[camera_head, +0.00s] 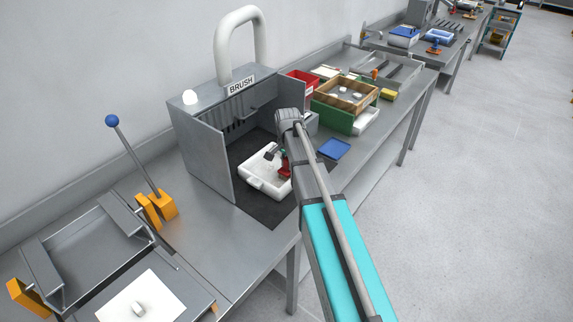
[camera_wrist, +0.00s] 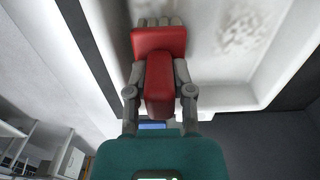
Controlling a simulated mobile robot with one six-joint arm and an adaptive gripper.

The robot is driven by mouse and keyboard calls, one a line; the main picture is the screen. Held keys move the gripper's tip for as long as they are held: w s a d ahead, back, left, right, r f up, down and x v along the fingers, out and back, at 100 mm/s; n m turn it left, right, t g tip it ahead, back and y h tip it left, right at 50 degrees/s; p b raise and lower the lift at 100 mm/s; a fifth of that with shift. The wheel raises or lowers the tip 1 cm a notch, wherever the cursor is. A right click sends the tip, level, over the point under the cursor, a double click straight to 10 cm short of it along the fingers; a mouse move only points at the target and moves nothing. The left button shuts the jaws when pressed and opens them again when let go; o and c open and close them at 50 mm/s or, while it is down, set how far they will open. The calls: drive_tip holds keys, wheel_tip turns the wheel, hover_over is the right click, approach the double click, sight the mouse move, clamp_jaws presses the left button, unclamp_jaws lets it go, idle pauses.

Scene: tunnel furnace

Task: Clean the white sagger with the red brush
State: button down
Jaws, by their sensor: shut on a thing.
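My gripper (camera_wrist: 160,88) is shut on the handle of the red brush (camera_wrist: 159,42). The brush head and its pale bristles are over the sagger, near its wall. In the head view the red brush (camera_head: 285,170) shows at the sagger's right side, partly hidden by my arm. I cannot tell whether the bristles touch the sagger.
The grey booth marked BRUSH (camera_head: 207,125) has side walls left of and behind the sagger. A blue-knobbed lever (camera_head: 133,153) and metal press stand at the left. A blue pad (camera_head: 334,149), a green crate (camera_head: 335,117) and a red bin (camera_head: 301,82) are to the right.

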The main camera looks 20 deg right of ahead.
drive_tip(key=shift+s+a+f, duration=0.1)
drive_tip(key=shift+s+a, duration=0.7)
drive_tip(key=shift+a, duration=0.25)
drive_tip(key=shift+w+d, duration=0.85)
drive_tip(key=shift+d, duration=0.25)
drive_tip(key=shift+s+a, duration=0.1)
drive_tip(key=shift+s, duration=0.05)
drive_tip(key=shift+s+a, duration=0.45)
drive_tip(key=shift+a, duration=0.2)
drive_tip(key=shift+s+a, duration=0.45)
drive_tip(key=shift+a, duration=0.15)
drive_tip(key=shift+s+a, duration=0.75)
drive_tip(key=shift+a, duration=0.3)
